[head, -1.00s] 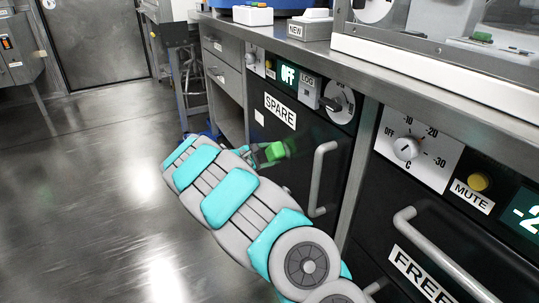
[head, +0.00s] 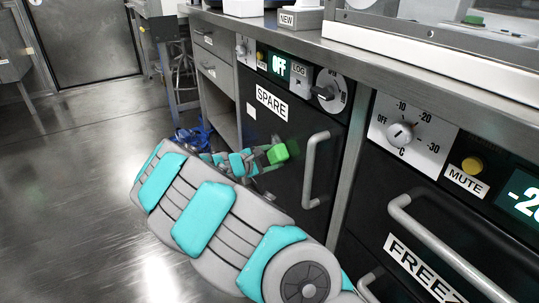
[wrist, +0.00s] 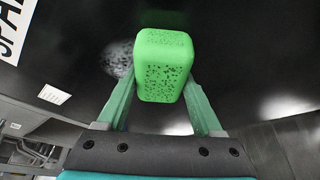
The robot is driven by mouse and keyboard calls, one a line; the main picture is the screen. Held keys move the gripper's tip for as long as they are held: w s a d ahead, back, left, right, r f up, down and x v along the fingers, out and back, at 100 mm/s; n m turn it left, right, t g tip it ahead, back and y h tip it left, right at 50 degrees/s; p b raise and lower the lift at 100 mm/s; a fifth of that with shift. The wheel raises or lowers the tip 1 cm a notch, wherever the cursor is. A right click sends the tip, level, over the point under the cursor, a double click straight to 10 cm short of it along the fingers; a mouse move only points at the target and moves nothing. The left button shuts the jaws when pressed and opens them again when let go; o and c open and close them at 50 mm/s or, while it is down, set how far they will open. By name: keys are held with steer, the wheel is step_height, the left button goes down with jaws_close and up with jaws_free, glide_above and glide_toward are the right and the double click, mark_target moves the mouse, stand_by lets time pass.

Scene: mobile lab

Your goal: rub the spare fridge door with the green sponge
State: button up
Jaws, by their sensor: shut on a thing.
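The spare fridge door (head: 283,165) is black and shut, with a SPARE label and a grey vertical handle (head: 312,165) on its right side. It also fills most of the wrist view (wrist: 65,70). My gripper (wrist: 160,95) is shut on the green sponge (wrist: 163,65), which shows dark speckles. In the head view the sponge (head: 278,153) is in front of the door, left of the handle. A pale speckled patch shows on the door left of the sponge in the wrist view. I cannot tell whether the sponge touches the door. My arm hides the door's lower part.
The freezer (head: 400,265) with its handle (head: 450,250) stands to the right. Grey drawers (head: 215,75) and an open shelf are to the left. A counter (head: 350,55) runs above. Blue cables (head: 190,135) lie beyond my arm. The floor at left is clear.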

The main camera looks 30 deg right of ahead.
mark_target(270, 143)
steer(key=shift+s+r, duration=0.1)
steer(key=w+p, duration=0.1)
steer(key=w, duration=0.1)
steer(key=w+p, duration=0.1)
steer(key=w, duration=0.2)
steer(key=w+p, duration=0.1)
steer(key=w, duration=0.1)
steer(key=shift+w+a+r+p, duration=0.1)
steer(key=shift+w+r+p, duration=0.2)
steer(key=shift+s+f+b, duration=0.1)
steer(key=shift+s+b, duration=0.9)
steer(key=shift+s, duration=2.85)
steer(key=shift+w+p, duration=1)
steer(key=shift+w, duration=2.9)
steer(key=shift+s+a+p, duration=0.15)
steer(key=shift+a+p, duration=0.25)
steer(key=shift+a, duration=2.45)
